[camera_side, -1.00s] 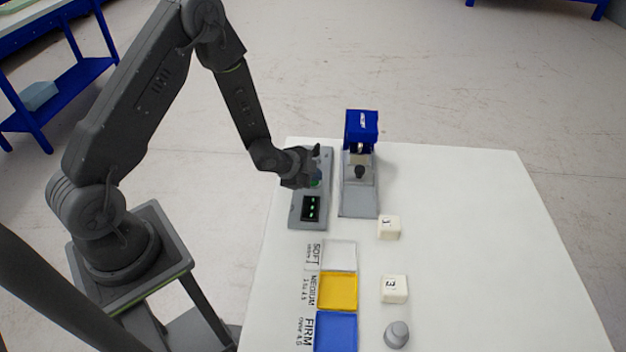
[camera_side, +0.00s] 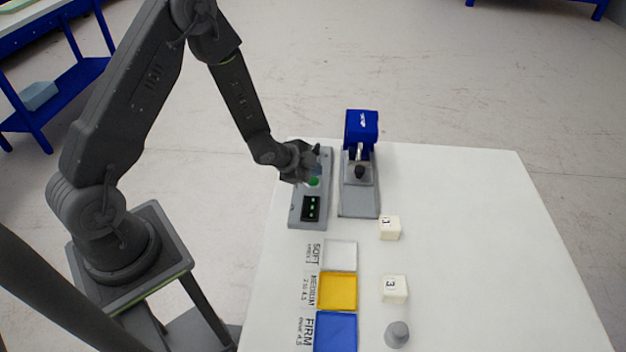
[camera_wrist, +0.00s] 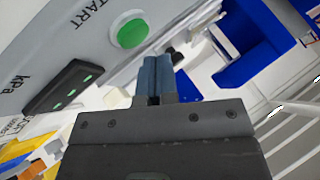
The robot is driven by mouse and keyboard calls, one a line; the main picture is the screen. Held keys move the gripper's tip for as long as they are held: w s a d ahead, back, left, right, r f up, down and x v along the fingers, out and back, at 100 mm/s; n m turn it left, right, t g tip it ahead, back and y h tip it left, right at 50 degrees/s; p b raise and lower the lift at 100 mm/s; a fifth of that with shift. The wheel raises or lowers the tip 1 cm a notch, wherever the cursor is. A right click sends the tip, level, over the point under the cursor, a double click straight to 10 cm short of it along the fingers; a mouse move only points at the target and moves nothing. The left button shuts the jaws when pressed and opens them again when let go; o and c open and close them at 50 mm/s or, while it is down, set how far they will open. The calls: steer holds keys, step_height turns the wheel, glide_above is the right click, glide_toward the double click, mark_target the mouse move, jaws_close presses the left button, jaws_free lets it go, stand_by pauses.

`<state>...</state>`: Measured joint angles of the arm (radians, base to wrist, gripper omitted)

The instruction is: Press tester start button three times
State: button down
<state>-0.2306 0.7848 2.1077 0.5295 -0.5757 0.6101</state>
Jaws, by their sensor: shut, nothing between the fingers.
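The green start button (camera_wrist: 132,33) sits beside the word START on the grey control panel (camera_wrist: 60,40) in the wrist view. In the side view the button (camera_side: 313,182) shows just below my gripper (camera_side: 312,160), on the panel (camera_side: 296,213). A dark display with green marks (camera_side: 310,208) is on the same panel. My gripper (camera_wrist: 153,75) is shut and empty, its fingertips beside the button in the wrist view and apart from it. The blue-topped tester press (camera_side: 361,128) stands right of the panel, with a dark knob-like part (camera_side: 360,172) on its grey base.
White numbered cubes (camera_side: 389,228) (camera_side: 395,289) and a grey knob-shaped piece (camera_side: 397,334) lie on the white table (camera_side: 480,240). White (camera_side: 340,256), yellow (camera_side: 338,291) and blue (camera_side: 336,331) trays line the near left side, labelled soft, medium and firm. The table's right side is clear.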

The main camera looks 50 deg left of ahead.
steer(key=shift+r, duration=2.4)
steer(key=shift+r, duration=0.35)
step_height(320, 180, up, 8)
steer(key=n+y, duration=0.2)
glide_above(313, 181)
steer(key=s, duration=0.2)
steer(key=s+d+r+n+g+y, duration=0.1)
steer(key=s+r+n, duration=0.35)
steer(key=r, duration=0.35)
steer(key=s+d+r+n+g, duration=0.1)
steer(key=s+r, duration=0.3)
steer(key=s, duration=0.5)
steer(key=s+d+r+n+g+h, duration=0.1)
steer(key=s+d+r+n, duration=0.2)
steer(key=s, duration=0.6)
steer(key=shift+s+d+r+h, duration=0.3)
steer(key=shift+d+r, duration=0.2)
steer(key=shift+d, duration=0.3)
steer(key=shift+w, duration=0.15)
